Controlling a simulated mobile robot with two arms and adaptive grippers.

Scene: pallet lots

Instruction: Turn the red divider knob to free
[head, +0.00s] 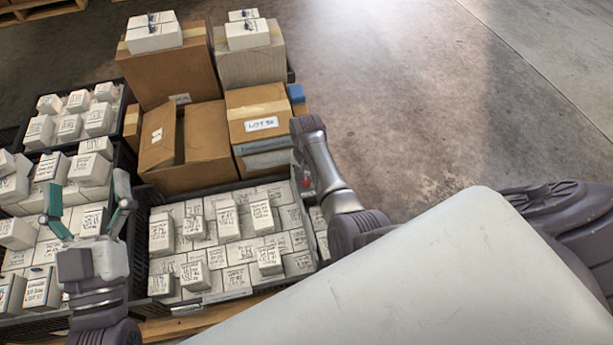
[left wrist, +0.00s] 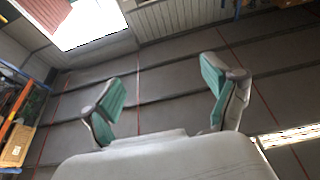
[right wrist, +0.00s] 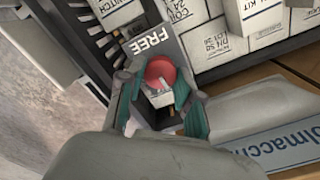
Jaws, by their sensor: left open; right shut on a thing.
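The red divider knob (right wrist: 160,72) is in the right wrist view, between the teal-padded fingers of my right gripper (right wrist: 158,92), which is shut on it. A dark plate with the word FREE (right wrist: 149,39) is just above the knob. A pale part shows just below the knob; I cannot tell which way the knob is set. In the head view a speck of red (head: 307,184) shows beside my right arm, which hides most of that gripper. My left gripper (head: 88,200) is open and empty above the crates at the left; its spread fingers also show in the left wrist view (left wrist: 165,95).
A dark crate (head: 142,240) of white labelled boxes stands in front, with more crates of boxes at the left. Brown cartons (head: 172,68), one open (head: 205,150), stand behind it. The concrete floor (head: 410,110) at the right is clear.

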